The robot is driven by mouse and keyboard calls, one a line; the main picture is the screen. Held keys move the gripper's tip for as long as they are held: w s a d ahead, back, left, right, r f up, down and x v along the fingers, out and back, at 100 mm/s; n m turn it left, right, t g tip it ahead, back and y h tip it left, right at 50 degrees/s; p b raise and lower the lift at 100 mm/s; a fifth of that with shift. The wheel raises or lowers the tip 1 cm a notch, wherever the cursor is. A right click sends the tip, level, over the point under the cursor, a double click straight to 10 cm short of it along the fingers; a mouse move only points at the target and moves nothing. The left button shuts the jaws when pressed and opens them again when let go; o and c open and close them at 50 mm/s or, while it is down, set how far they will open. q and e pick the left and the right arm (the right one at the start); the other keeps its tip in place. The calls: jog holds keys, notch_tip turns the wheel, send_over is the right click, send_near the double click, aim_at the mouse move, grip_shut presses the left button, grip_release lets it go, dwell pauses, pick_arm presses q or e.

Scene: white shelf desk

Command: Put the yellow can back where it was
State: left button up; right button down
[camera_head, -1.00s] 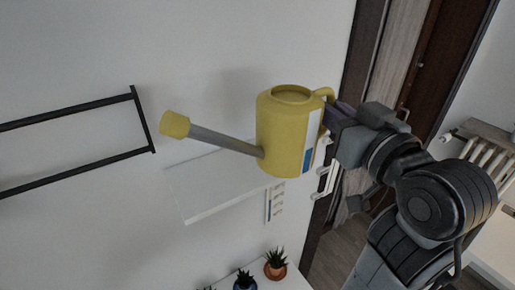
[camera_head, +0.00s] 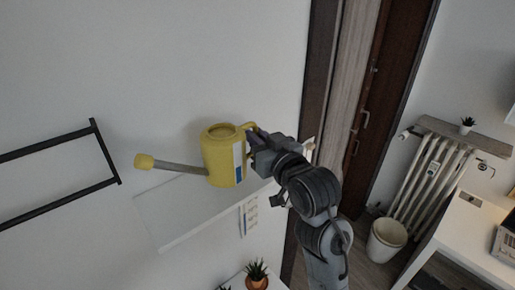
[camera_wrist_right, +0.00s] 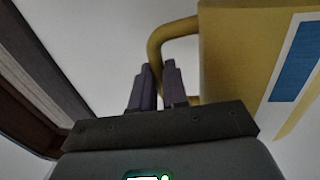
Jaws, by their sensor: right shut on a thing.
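The yellow can (camera_head: 219,158) is a watering can with a grey spout and a yellow spout head pointing left. In the head view it is upright, over or on the white wall shelf (camera_head: 170,217); I cannot tell whether its base touches the shelf. My right gripper (camera_head: 256,134) is shut on the can's handle, on the right side of the body. In the right wrist view, the gripper's fingers (camera_wrist_right: 158,85) close around the yellow handle, with the can's body (camera_wrist_right: 240,50) and its blue and white label at the right. My left gripper is not in view.
A black wall rack (camera_head: 105,150) is left of the can. Potted plants (camera_head: 257,277) stand below the shelf. A door (camera_head: 365,110), a radiator (camera_head: 440,175), a white bin (camera_head: 386,240) and a desk (camera_head: 475,235) are to the right. The shelf's left part is bare.

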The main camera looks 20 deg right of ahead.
notch_tip(320, 180, down, 3)
jog(key=shift+r+p, duration=0.1)
jog(key=shift+p, duration=0.2)
jog(key=shift+f, duration=0.2)
jog(key=shift+f, duration=0.1)
jog(key=c, duration=1.1)
grip_release()
jog(key=shift+o, duration=0.2)
